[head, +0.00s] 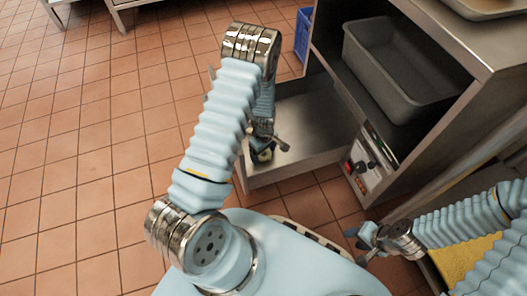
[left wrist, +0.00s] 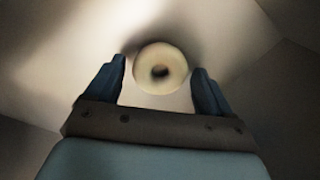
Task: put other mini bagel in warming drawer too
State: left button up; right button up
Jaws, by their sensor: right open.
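The warming drawer (head: 312,112) is pulled open below the metal counter, and its bare metal floor shows. My left arm reaches over it, with my left gripper (head: 262,155) pointing down inside, partly hidden by the arm. In the left wrist view a pale, round mini bagel (left wrist: 172,58) is seen against the drawer's surface. My left gripper (left wrist: 160,82) is open, with one finger on each side of the bagel and gaps between. My right gripper (head: 366,241) is open and empty, low in front of the cabinet. No second bagel is visible.
A deep grey pan (head: 385,68) sits on the shelf above the drawer. A control panel with a knob (head: 369,168) is right of the drawer. A tray (head: 490,6) lies on the counter. A blue crate (head: 302,32) stands behind. Tiled floor at left is clear.

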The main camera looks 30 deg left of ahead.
pick_arm(q)
jog(key=shift+o, duration=1.1)
jog(key=shift+r, duration=0.3)
notch_tip(320, 180, up, 12)
jog(key=p, duration=0.3)
jog(key=shift+f, duration=0.15)
